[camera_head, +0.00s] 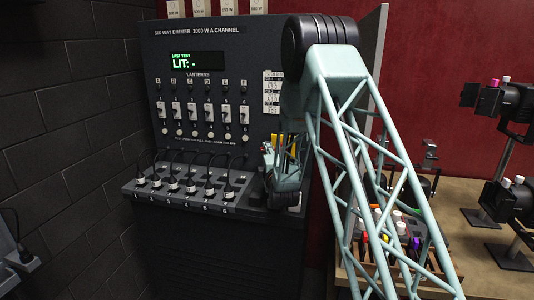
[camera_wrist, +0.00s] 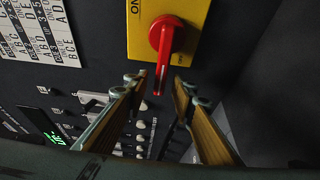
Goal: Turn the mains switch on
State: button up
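The mains switch is a red rotary handle (camera_wrist: 163,36) on a yellow plate (camera_wrist: 196,30) in the wrist view. Its lever points down the picture, toward my gripper. Lettering like "ON" shows at the plate's left side; other lettering at its right is hard to read. My gripper (camera_wrist: 160,75) is open, with one wooden-faced finger on each side of the lever's end. Gaps show between the lever and both fingertips. In the head view, a small part of the yellow plate (camera_head: 276,141) shows behind my gripper (camera_head: 270,155); the handle is mostly hidden there.
The dimmer panel (camera_head: 205,60) carries a display (camera_head: 198,64) reading "LIT: -", several sliders and buttons, and a ledge of plugged cables (camera_head: 190,183). A label sheet (camera_head: 272,92) is above the switch. A wooden bench (camera_head: 465,250) with lanterns stands right.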

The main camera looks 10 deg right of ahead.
jog(key=shift+c, duration=0.3)
grip_shut()
